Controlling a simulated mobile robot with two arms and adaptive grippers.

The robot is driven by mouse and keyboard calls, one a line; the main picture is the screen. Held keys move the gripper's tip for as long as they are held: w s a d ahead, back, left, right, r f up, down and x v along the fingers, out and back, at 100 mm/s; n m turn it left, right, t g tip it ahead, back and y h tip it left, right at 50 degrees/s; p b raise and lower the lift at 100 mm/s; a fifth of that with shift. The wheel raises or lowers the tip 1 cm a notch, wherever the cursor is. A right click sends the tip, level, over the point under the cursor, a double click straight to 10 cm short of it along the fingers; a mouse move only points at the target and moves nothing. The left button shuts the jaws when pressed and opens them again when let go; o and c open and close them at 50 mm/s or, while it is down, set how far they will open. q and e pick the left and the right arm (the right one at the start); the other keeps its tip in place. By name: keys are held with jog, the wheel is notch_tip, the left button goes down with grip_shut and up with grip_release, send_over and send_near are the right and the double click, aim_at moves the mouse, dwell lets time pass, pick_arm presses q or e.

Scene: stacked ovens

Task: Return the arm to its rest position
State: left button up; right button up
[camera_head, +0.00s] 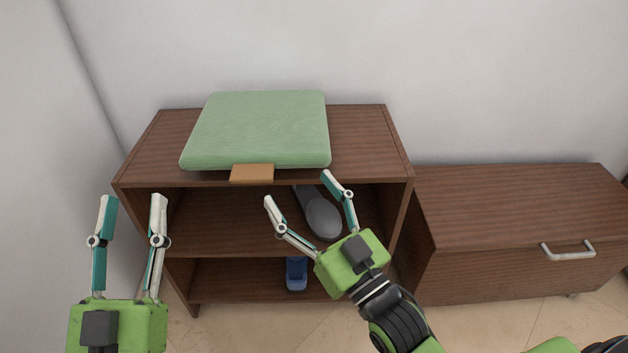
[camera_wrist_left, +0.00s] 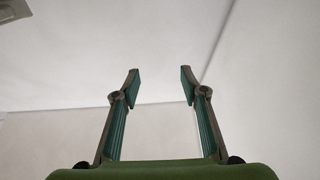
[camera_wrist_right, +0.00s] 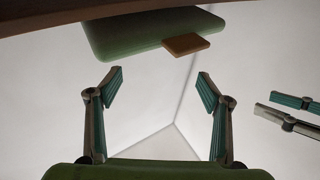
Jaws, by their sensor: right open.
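My right gripper (camera_head: 296,188) is open and empty in the head view, in front of the shelf unit. Its two spread fingers also show in the right wrist view (camera_wrist_right: 161,85), with nothing between them. My left gripper (camera_head: 132,198) is open and empty at the lower left of the head view, left of the shelf unit. Its fingers show apart in the left wrist view (camera_wrist_left: 159,80), pointing at bare wall and ceiling. Part of the left gripper (camera_wrist_right: 295,112) also appears at the right of the right wrist view.
A wooden shelf unit (camera_head: 360,145) carries a green cushion-like slab (camera_head: 262,130) with an orange-brown block (camera_head: 252,173) at its front edge. A grey rounded object (camera_head: 322,216) and a blue object (camera_head: 296,273) sit inside. A low cabinet (camera_head: 520,205) with a handle (camera_head: 568,251) stands right.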

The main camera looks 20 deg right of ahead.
jog(key=s+r+t, duration=0.2)
jog(key=s+r, duration=0.2)
jog(key=r, duration=0.3)
jog(key=shift+s+r+t, duration=0.15)
jog(key=shift+r+t, duration=0.15)
jog(key=shift+t, duration=0.1)
